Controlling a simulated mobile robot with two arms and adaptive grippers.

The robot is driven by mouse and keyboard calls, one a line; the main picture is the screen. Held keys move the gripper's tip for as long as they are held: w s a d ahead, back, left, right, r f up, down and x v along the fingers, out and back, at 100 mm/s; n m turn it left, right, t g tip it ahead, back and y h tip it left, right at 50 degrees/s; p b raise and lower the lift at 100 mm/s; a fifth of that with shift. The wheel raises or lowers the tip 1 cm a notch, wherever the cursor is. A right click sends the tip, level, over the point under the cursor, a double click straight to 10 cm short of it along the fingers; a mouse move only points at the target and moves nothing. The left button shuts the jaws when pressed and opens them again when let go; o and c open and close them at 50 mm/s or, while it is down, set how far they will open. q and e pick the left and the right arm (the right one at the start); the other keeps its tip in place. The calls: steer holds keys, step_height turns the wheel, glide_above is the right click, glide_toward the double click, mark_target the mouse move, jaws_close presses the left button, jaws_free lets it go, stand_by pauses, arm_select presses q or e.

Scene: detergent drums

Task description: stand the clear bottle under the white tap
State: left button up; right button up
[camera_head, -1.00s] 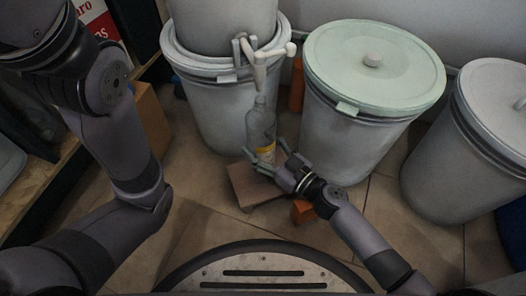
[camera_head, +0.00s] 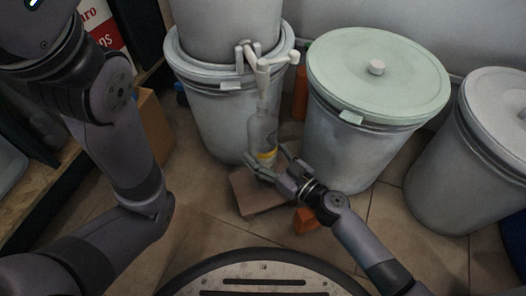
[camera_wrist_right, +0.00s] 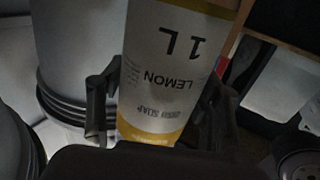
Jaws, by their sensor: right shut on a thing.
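The clear bottle (camera_head: 261,130), with a yellow-edged label, is upright below the white tap (camera_head: 262,64). Its neck appears just under the spout; the head view does not show the exact gap. My right gripper (camera_head: 268,167) is shut around the bottle's lower part. In the right wrist view the bottle (camera_wrist_right: 165,70) fills the middle between the fingers, its "LEMON 1 L" label upside down. A brown block (camera_head: 245,192) is on the floor below the bottle; whether the bottle's base touches it is unclear. My left arm shows at left, but its gripper is out of frame.
The tap is on a grey drum (camera_head: 222,25) stacked on another drum (camera_head: 218,115). A drum with a pale green lid (camera_head: 340,75) stands to the right, with another grey drum (camera_head: 460,170) beyond. An orange object (camera_head: 305,220) lies beside the block. Tiled floor is free at front right.

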stand_by(0.8)
steer(key=shift+f+b, duration=0.5)
steer(key=shift+b, duration=0.35)
stand_by(0.5)
steer(key=o, duration=0.9)
steer(key=shift+o, duration=0.2)
steer(key=o, duration=0.5)
steer(key=shift+o, duration=0.2)
steer(key=shift+r, duration=0.15)
